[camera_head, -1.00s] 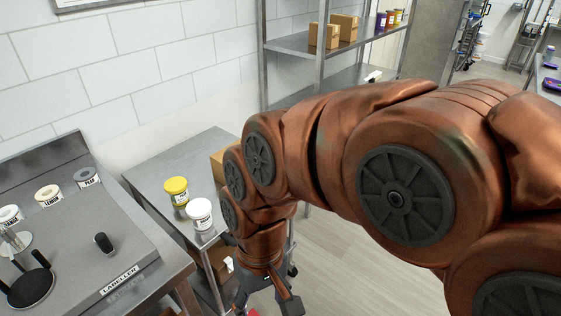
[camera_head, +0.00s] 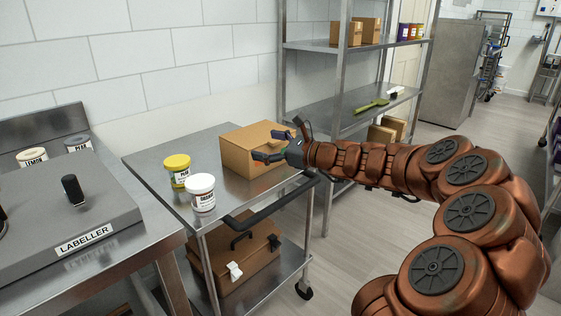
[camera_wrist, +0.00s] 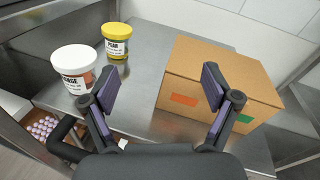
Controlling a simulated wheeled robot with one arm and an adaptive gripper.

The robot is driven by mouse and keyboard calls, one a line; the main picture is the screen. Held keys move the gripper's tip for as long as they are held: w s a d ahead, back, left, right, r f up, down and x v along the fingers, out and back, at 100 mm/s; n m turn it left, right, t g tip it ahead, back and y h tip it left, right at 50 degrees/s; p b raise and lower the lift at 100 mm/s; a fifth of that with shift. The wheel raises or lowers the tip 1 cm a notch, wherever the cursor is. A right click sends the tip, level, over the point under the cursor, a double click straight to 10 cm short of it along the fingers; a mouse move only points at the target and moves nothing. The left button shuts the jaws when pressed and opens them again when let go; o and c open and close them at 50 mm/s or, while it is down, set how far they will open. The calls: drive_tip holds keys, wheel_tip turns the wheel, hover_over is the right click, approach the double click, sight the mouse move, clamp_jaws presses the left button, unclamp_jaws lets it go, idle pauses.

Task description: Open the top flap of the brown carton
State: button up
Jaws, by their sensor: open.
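The brown carton (camera_head: 250,146) stands on the top of a steel cart, against its back right part. In the wrist view the carton (camera_wrist: 200,75) is at the right, its top closed, with an orange patch and a green patch on its front side. My gripper (camera_head: 273,147) is at the carton's right front side in the head view. In the wrist view my open gripper (camera_wrist: 160,90) points at the cart top, with its right finger overlapping the carton's front. Nothing is between the fingers. I cannot tell whether the finger touches the carton.
A yellow-lidded tub (camera_head: 177,170) and a white-lidded tub (camera_head: 201,193) stand left of the carton on the cart (camera_head: 150,162). A black handle (camera_head: 270,203) runs along the cart's front. A labeller (camera_head: 70,225) is at the left. Shelving (camera_head: 335,100) stands behind right.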

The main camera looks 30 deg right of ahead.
sight(280, 141)
drive_tip(key=d+f+m+t+h+b, duration=0.2)
drive_tip(key=d+f+m+h, duration=0.25)
drive_tip(key=d, duration=0.65)
drive_tip(key=shift+m+y, duration=0.35)
drive_tip(key=shift+y, duration=0.1)
drive_tip(key=x, duration=0.6)
drive_tip(key=shift+a+r+b, duration=0.2)
drive_tip(key=shift+a+b, duration=0.05)
drive_tip(key=shift+b, duration=0.05)
drive_tip(key=shift+x, duration=0.8)
drive_tip(key=shift+r, duration=0.15)
clamp_jaws()
